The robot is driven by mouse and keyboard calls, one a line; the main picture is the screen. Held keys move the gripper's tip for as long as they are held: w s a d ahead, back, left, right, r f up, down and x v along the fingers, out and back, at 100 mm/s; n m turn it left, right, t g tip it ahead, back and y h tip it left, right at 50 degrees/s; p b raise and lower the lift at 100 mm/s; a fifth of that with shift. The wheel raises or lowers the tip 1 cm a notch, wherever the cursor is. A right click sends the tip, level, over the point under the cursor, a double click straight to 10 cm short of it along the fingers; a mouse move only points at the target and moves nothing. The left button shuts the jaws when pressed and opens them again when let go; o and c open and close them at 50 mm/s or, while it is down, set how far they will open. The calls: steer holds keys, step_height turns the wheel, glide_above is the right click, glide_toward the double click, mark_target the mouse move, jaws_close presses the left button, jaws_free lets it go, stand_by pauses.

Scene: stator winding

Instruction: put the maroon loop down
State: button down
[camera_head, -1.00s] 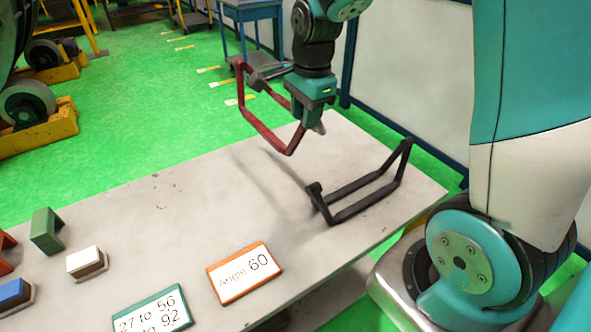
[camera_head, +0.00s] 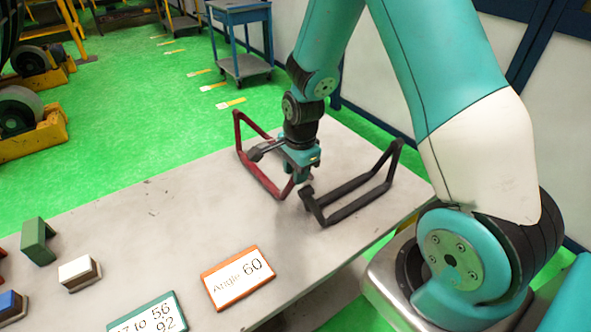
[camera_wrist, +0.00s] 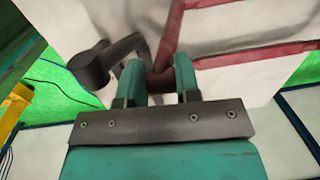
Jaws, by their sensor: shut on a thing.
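The maroon loop (camera_head: 262,178) is a bent, open frame at the far edge of the grey table, left of the black loop. In the head view its lower bars look to be at or just above the table top; I cannot tell whether they touch. My gripper (camera_head: 297,176) is over its right part, partly hiding it. In the wrist view the two teal fingers of my gripper (camera_wrist: 160,75) are shut on a maroon bar (camera_wrist: 170,40), and more of the loop runs off to the right.
A black loop (camera_head: 350,198) stands on the table (camera_head: 180,215) close to the right of my gripper. An orange-framed "Angle 60" sign (camera_head: 237,278), a green-framed sign (camera_head: 148,318), a green block (camera_head: 38,241) and a white block (camera_head: 79,272) lie nearer. The table's middle is clear.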

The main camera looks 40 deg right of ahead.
steer(key=shift+f, duration=0.1)
steer(key=c, duration=0.8)
jaws_free()
step_height(320, 180, up, 12)
steer(key=s+a+r+n+y, duration=0.1)
steer(key=s+a+r+n, duration=0.2)
steer(key=s+a+n, duration=0.2)
steer(key=s+a+r+n+y, duration=0.1)
steer(key=s+a+r+n, duration=0.2)
steer(key=s+a+n, duration=0.3)
steer(key=s+a+r+n+g+y, duration=0.1)
steer(key=s+a+r+n, duration=0.3)
steer(key=s+n, duration=0.5)
steer(key=shift+s+a+n+y, duration=0.15)
steer(key=shift+a+n, duration=0.2)
steer(key=shift+n, duration=0.5)
steer(key=shift+a+n+y, duration=0.1)
steer(key=shift+a+n, duration=0.2)
steer(key=shift+n, duration=0.5)
steer(key=shift+s+a+n+y, duration=0.15)
steer(key=shift+a+n, duration=0.2)
steer(key=shift+n, duration=0.5)
steer(key=shift+w, duration=0.1)
